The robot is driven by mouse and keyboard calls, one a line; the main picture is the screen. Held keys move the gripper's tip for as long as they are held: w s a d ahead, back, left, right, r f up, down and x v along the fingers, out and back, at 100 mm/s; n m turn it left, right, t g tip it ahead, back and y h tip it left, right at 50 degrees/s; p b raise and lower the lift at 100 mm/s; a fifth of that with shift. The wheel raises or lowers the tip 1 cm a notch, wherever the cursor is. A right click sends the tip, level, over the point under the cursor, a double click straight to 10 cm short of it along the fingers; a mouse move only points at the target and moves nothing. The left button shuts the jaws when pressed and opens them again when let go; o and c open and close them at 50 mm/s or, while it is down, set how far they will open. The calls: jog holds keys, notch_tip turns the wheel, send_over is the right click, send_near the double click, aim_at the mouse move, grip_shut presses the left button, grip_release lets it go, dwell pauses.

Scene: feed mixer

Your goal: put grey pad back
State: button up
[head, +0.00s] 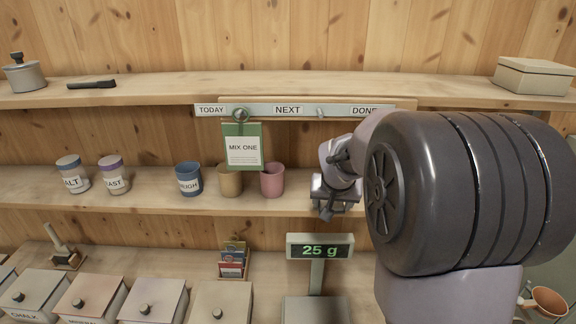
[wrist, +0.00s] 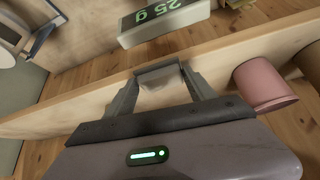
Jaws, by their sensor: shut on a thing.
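My gripper (head: 327,208) is in front of the middle shelf, right of the pink cup, with its fingers pointing down. In the wrist view, my gripper (wrist: 161,78) is shut on a small flat grey piece, which looks like the grey pad (wrist: 161,74). The pad spans the gap between the two fingertips. In the head view the pad cannot be told apart from the fingers. Much of the area right of my gripper is hidden by my arm.
A pink cup (head: 272,180) stands close left of my gripper, with a tan cup (head: 230,180) and blue cup (head: 188,179) beyond. Below stands a scale reading 25 g (head: 319,247). A rail (head: 287,110) with a green card (head: 242,146) hangs above. Lidded boxes (head: 152,300) line the lower left.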

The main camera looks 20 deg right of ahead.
jog(key=w+d, duration=0.1)
jog(key=w, duration=0.1)
jog(key=w+d+p, duration=0.1)
jog(key=w+d, duration=0.2)
jog(key=w, duration=0.2)
jog(key=shift+d+f+p, duration=0.1)
jog(key=shift+d+p, duration=0.15)
jog(key=shift+p, duration=0.15)
jog(key=shift+w+f, duration=0.1)
jog(key=shift+f, duration=0.1)
jog(key=shift+s+a+r, duration=0.1)
jog(key=shift+s, duration=0.1)
jog(key=o, duration=1.5)
jog(key=shift+w+f, duration=0.1)
jog(key=shift+f, duration=0.1)
jog(key=shift+c, duration=0.2)
